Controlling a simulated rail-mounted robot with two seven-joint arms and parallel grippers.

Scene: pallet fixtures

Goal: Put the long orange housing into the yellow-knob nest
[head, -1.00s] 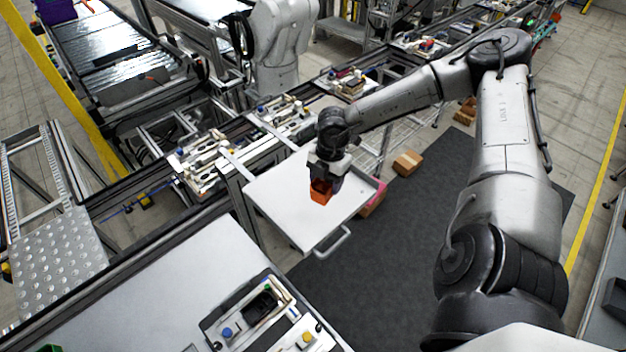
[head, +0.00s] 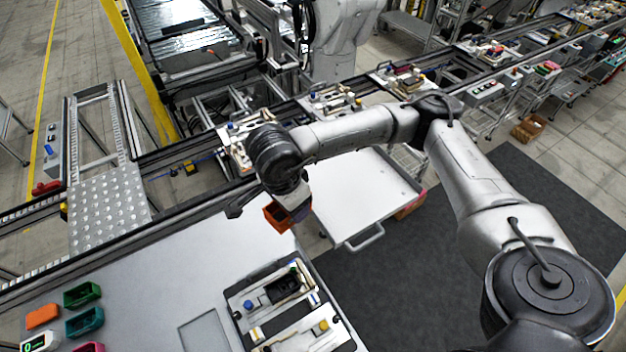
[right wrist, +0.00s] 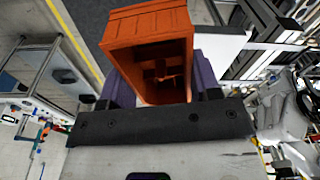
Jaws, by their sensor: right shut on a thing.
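The long orange housing (head: 276,217) is held in my right gripper (head: 291,206) above the far edge of the near worktable. In the right wrist view the housing (right wrist: 150,28) sits between the two purple fingers, its open hollow end facing the camera. The yellow-knob nest (head: 296,335) is at the front of the pallet fixture on the near table, with its yellow knob (head: 323,325). The visible part of this nest holds no housing. The gripper is apart from the fixture, beyond it. My left gripper is not in view.
The blue-knob nest (head: 262,297) beside it holds a black part (head: 283,287). Green (head: 82,295), teal (head: 84,322) and magenta (head: 88,347) bins, an orange piece (head: 42,316) and a display device (head: 38,341) lie at left. A white tray table (head: 365,195) stands beyond.

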